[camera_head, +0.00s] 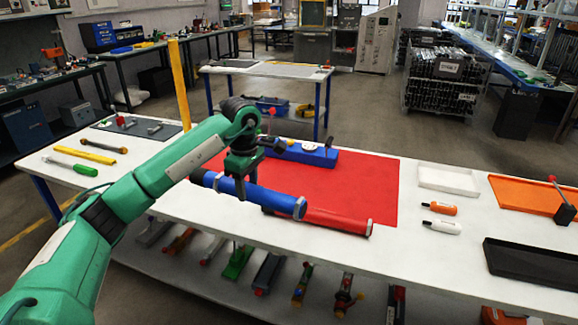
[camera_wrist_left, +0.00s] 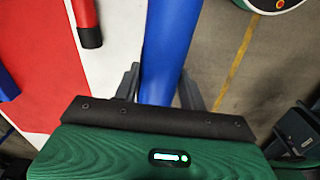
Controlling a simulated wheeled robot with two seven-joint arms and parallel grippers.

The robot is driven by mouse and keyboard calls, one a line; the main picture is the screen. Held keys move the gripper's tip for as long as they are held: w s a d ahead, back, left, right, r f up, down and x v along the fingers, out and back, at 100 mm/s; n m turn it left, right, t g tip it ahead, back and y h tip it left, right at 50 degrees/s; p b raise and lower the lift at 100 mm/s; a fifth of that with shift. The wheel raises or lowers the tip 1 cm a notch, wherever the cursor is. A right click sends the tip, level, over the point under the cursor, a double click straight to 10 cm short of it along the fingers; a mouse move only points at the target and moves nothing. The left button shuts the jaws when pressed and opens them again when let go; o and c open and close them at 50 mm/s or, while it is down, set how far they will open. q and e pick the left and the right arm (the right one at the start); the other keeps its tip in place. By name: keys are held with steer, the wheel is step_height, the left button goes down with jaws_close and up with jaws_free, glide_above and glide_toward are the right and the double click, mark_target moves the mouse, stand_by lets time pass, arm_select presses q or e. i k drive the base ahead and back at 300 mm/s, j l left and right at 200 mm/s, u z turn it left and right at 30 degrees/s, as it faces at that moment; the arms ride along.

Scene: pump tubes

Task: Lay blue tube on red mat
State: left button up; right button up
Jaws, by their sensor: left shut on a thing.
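The blue tube (camera_head: 270,200) is held in my left gripper (camera_head: 241,188), which is shut around it near its middle. In the left wrist view the blue tube (camera_wrist_left: 168,40) runs between the two fingers (camera_wrist_left: 160,88), along the table's edge with floor to its right. In the head view it overlaps the front part of the red mat (camera_head: 350,180); its exact height is hard to tell. The red mat also shows in the left wrist view (camera_wrist_left: 35,60). A red tube (camera_head: 325,221) lies along the mat's front edge. My right gripper is not in view.
A blue pump base (camera_head: 308,153) with a dark handle stands on the mat's back part. The mat's right side is bare. A white tray (camera_head: 448,180), two small bottles (camera_head: 441,226), an orange tray (camera_head: 525,194) and a black tray (camera_head: 530,264) lie to the right.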

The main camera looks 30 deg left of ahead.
mark_target(306, 175)
steer(key=i, duration=1.4)
